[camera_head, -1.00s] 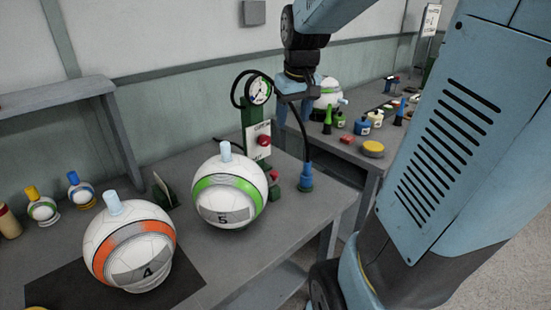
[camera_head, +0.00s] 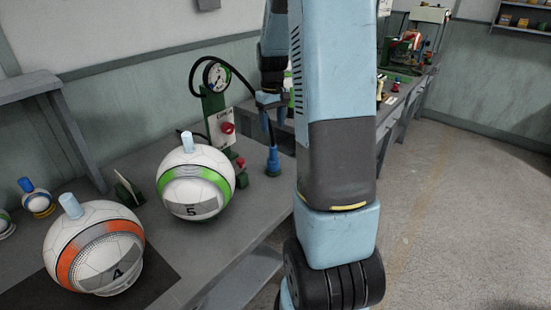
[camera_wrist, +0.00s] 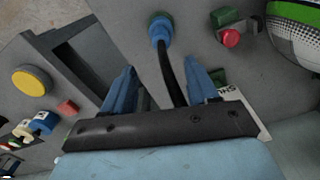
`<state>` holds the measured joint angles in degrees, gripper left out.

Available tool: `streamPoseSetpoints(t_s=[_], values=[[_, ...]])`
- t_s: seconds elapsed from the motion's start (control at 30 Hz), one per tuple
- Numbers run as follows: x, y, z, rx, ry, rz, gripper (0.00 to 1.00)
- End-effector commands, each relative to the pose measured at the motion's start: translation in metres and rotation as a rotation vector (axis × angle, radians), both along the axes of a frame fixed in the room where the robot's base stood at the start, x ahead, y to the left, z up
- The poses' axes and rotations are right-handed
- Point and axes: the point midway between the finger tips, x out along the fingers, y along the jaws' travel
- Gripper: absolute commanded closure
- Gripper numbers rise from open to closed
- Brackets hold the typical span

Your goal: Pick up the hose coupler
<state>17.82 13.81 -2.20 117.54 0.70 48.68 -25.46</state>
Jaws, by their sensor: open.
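The hose coupler (camera_head: 273,160) is a blue fitting standing upright on the grey bench, on the end of a black hose. In the wrist view the coupler (camera_wrist: 160,27) shows near the top centre, with the hose running from it down between my fingers. My gripper (camera_head: 271,118) is above the coupler, pointing down. In the wrist view my gripper (camera_wrist: 160,65) has its two blue fingers apart, one on each side of the hose and not touching the coupler. My arm hides part of the gripper in the head view.
The pump (camera_head: 217,112) with gauge and red button stands behind left of the coupler. Ball 5 (camera_head: 196,181) and ball 4 (camera_head: 96,248) sit left on the bench. A yellow disc (camera_wrist: 34,81) lies beyond a gap on another bench. Open floor (camera_head: 440,230) is at right.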

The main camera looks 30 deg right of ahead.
Motion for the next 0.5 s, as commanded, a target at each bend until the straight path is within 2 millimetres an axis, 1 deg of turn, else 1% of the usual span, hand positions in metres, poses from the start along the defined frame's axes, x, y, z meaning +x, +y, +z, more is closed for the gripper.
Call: streamPoseSetpoints(t_s=[0.03, 0.2, 0.33, 0.5], values=[[-0.001, 0.0, -0.011, 0.002, 0.004, 0.0, 0.42], [-0.001, 0.0, -0.039, 0.002, 0.004, 0.0, 0.42], [-0.001, 0.0, -0.054, 0.001, 0.003, 0.0, 0.42], [-0.001, 0.0, -0.062, 0.0, 0.0, 0.0, 0.42]])
